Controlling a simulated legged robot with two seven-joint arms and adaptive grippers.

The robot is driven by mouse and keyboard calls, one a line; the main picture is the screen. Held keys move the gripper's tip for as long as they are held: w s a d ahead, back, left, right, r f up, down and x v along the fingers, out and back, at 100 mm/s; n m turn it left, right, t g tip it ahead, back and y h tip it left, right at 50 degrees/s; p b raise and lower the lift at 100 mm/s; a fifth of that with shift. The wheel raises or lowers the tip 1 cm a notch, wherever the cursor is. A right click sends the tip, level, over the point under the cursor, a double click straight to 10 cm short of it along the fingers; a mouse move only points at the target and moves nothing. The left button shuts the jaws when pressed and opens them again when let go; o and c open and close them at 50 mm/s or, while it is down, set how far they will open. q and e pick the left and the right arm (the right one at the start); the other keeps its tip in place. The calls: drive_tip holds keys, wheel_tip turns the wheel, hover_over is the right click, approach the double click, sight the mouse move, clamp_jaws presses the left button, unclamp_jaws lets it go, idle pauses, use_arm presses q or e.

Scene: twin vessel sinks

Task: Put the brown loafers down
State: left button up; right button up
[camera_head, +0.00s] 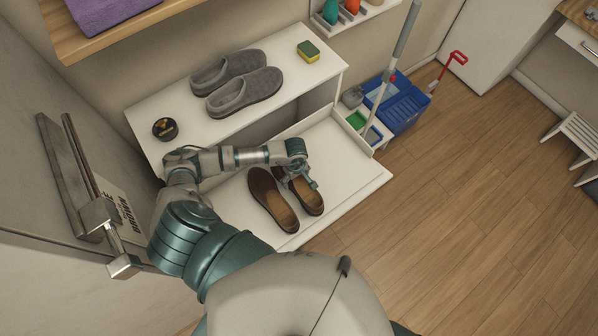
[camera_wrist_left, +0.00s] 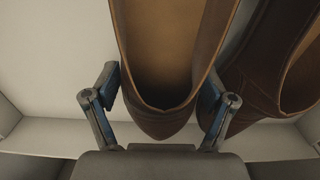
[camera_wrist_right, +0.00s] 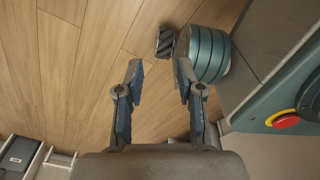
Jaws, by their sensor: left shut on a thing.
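The two brown loafers lie side by side at the white pull-out shelf (camera_head: 345,165), below the bench top. In the head view, the left loafer (camera_head: 268,198) is clear of the gripper; the right loafer (camera_head: 309,197) has my left gripper (camera_head: 303,180) at its rear end. In the left wrist view, my left gripper's fingers (camera_wrist_left: 160,105) straddle the end of the held loafer (camera_wrist_left: 150,118), and the other loafer (camera_wrist_left: 262,85) is just right of it. Whether the held loafer touches the shelf is unclear. My right gripper (camera_wrist_right: 160,80) is open and empty above the floor.
Grey slippers (camera_head: 240,85), a yellow-green sponge (camera_head: 308,50) and a dark round tin (camera_head: 165,129) stand on the white bench top (camera_head: 150,102). A blue bucket (camera_head: 403,105) and a mop stand right of the shelf.

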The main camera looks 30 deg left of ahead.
use_arm(q)
drive_tip(key=w, duration=0.1)
drive_tip(key=w+d, duration=0.1)
drive_tip(key=w, duration=0.2)
drive_tip(key=shift+d+r, duration=0.1)
drive_tip(key=shift+d, duration=0.25)
drive_tip(key=shift+w+d, duration=0.1)
drive_tip(key=shift+w, duration=0.05)
drive_tip(key=f, duration=0.1)
drive_tip(key=a+f, duration=0.1)
drive_tip(key=f, duration=0.1)
drive_tip(key=shift+f, duration=0.2)
drive_tip(key=shift+a+f, duration=0.2)
drive_tip(key=shift+a, duration=0.25)
drive_tip(key=o, duration=1.7)
drive_tip(key=shift+f, duration=0.1)
drive_tip(key=shift+c, duration=0.2)
drive_tip(key=shift+d, duration=0.5)
drive_tip(key=shift+d+r, duration=0.1)
drive_tip(key=shift+r, duration=0.35)
drive_tip(key=r, duration=1)
drive_tip(key=shift+a+r, duration=0.25)
drive_tip(key=shift+r, duration=0.4)
use_arm(e)
drive_tip(key=shift+s+d+f, duration=0.15)
drive_tip(key=shift+d, duration=0.65)
